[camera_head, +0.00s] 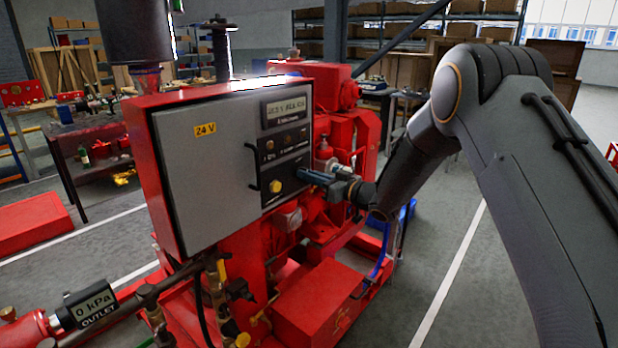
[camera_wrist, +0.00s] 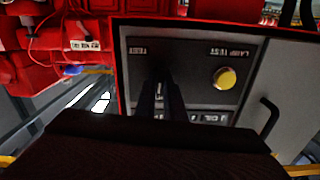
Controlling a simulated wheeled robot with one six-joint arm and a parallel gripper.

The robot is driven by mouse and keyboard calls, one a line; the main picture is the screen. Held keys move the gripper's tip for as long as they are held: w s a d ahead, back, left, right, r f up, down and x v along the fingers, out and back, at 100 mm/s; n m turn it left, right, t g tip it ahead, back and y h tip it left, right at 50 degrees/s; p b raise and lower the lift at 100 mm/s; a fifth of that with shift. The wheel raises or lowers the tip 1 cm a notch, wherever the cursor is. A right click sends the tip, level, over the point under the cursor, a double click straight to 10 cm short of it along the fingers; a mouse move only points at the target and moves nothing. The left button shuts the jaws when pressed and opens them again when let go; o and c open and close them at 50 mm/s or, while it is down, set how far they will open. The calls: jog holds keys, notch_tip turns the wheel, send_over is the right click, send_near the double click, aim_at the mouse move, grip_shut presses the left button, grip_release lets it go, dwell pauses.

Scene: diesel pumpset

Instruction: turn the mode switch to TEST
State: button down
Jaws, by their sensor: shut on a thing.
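The grey control cabinet (camera_head: 205,150) has a dark panel (camera_head: 286,155) on its front right. My gripper (camera_head: 306,175) reaches that panel from the right, its fingertips at the lower right part. In the wrist view, my gripper's dark fingers (camera_wrist: 163,85) meet the panel left of a yellow button (camera_wrist: 226,78) and below a label at the upper left. The fingers are shut on the mode switch there. The switch itself is hidden behind the fingers, so which way it points cannot be told. The panel lettering looks upside down in the wrist view.
A black door handle (camera_head: 253,172) stands out on the cabinet; it also shows in the wrist view (camera_wrist: 269,118). A display (camera_head: 286,110) sits above the panel. Red pump parts (camera_head: 345,125) crowd the right side.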

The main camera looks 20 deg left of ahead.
jog(key=shift+w+d+f+m+b, duration=0.15)
jog(key=shift+m+b, duration=0.3)
jog(key=shift+m, duration=3.7)
jog(key=shift+w+a+f+m+b, duration=0.1)
jog(key=shift+m+b, duration=0.3)
jog(key=shift+m, duration=4.05)
jog(key=c, duration=1.8)
grip_release()
jog(key=shift+c, duration=0.2)
jog(key=shift+d, duration=0.15)
jog(key=b+v, duration=0.2)
jog(key=v, duration=0.5)
jog(key=shift+s+d, duration=0.15)
jog(key=shift+d, duration=0.15)
